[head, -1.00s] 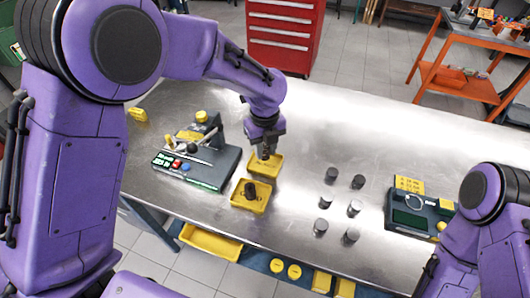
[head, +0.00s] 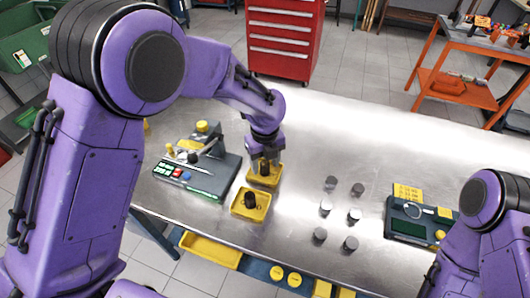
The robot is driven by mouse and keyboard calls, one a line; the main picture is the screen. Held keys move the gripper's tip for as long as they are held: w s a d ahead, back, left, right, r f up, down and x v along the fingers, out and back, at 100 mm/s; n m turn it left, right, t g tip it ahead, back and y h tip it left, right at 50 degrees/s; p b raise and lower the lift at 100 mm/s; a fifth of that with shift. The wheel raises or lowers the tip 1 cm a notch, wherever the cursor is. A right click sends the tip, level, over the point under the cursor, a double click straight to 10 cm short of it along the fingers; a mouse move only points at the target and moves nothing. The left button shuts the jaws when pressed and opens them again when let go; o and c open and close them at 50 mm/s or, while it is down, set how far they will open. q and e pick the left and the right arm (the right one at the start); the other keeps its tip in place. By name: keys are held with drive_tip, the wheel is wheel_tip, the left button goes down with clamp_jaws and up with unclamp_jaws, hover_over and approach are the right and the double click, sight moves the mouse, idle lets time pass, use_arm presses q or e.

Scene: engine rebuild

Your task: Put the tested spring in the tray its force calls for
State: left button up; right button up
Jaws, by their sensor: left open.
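Two small yellow trays stand on the steel bench. The front tray (head: 239,209) holds a dark, upright, spring-like piece (head: 250,200). The rear tray (head: 276,181) is just behind it. My left gripper (head: 265,168) points down into the rear tray, its fingers open. Something dark shows between or beside the fingertips, and I cannot tell whether it is a spring. The spring tester (head: 210,178) stands left of the trays, with a lever and a lit green readout (head: 163,168) too small to read. My right arm is at the right edge; its gripper is out of view.
Several grey cylinders (head: 326,208) stand in the middle of the bench (head: 350,130). A device with a green screen (head: 408,228) and a yellow note (head: 408,192) is at the right. A yellow bin (head: 210,248) hangs at the front edge. The bench's back is clear.

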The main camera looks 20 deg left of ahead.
use_arm(q)
wheel_tip(320, 180, up, 11)
drive_tip(key=b, duration=0.1)
idle(0.5)
